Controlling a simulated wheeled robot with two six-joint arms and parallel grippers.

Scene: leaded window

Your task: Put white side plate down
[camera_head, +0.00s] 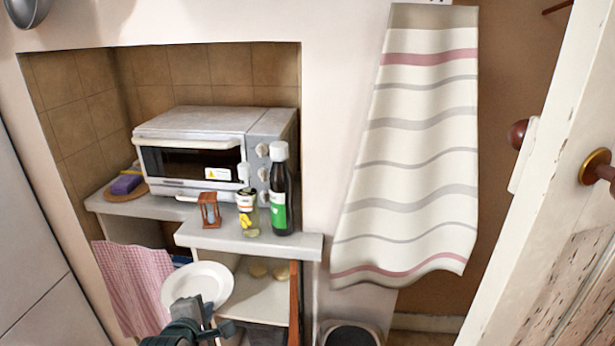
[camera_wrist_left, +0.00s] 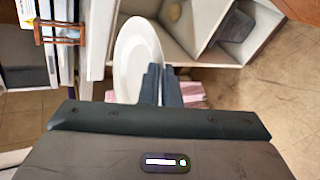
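The white side plate (camera_head: 199,283) is off any surface, in front of the lower shelves, tilted with its face toward the head camera. My left gripper (camera_head: 200,312) is at its lower rim and looks shut on it. My right gripper is in neither view.
A small counter (camera_head: 250,243) above holds a dark bottle (camera_head: 281,195), a jar (camera_head: 247,212) and an hourglass (camera_head: 209,210). A toaster oven (camera_head: 205,150) stands behind. A pink checked cloth (camera_head: 130,285) hangs left of the plate. The lower shelf (camera_head: 262,298) has some bare room.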

